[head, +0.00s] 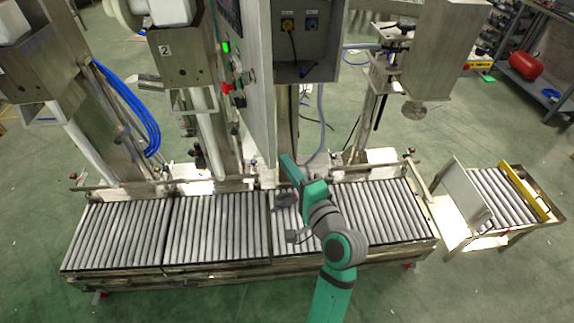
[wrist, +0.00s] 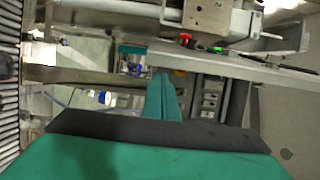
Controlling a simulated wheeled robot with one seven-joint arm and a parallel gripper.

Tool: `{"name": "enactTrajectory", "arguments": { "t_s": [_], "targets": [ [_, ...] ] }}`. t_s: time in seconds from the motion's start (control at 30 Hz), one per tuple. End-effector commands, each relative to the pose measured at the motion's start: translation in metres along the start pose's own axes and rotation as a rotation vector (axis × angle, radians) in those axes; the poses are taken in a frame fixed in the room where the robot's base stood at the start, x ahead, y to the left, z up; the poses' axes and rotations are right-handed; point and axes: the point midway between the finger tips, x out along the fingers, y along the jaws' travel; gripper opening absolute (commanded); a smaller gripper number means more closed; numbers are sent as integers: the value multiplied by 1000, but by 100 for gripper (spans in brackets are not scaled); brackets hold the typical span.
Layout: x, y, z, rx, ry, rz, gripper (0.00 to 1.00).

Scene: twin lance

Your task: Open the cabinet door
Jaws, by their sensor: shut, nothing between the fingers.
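The control cabinet (head: 305,72) hangs at the top middle of the head view. Its grey door (head: 258,85) stands swung out from it, seen at a steep angle, with a green light and a red button on its outer face. Part of the inside shows, with two small switches. In the wrist view the door (wrist: 250,68) shows as a pale slanting strip. My teal gripper (head: 287,168) is shut and empty, just below the door's lower edge; it also shows in the wrist view (wrist: 162,90). I cannot tell whether it touches the door.
A roller conveyor (head: 215,230) runs beneath my arm. Steel filling columns (head: 200,130) with blue hoses stand to the left, and another machine head (head: 440,45) to the right. A short roller section (head: 500,195) stands at far right. The green floor in front is clear.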

Motion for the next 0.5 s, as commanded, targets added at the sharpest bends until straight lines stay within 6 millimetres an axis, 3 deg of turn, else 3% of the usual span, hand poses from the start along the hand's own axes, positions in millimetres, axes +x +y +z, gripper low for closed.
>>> {"name": "enactTrajectory", "arguments": {
  "t_s": [0.2,0.5],
  "targets": [
    [-5,-1,-33,0,7,-2,0],
    [-55,0,-12,1,9,0,0]
  ]
}}
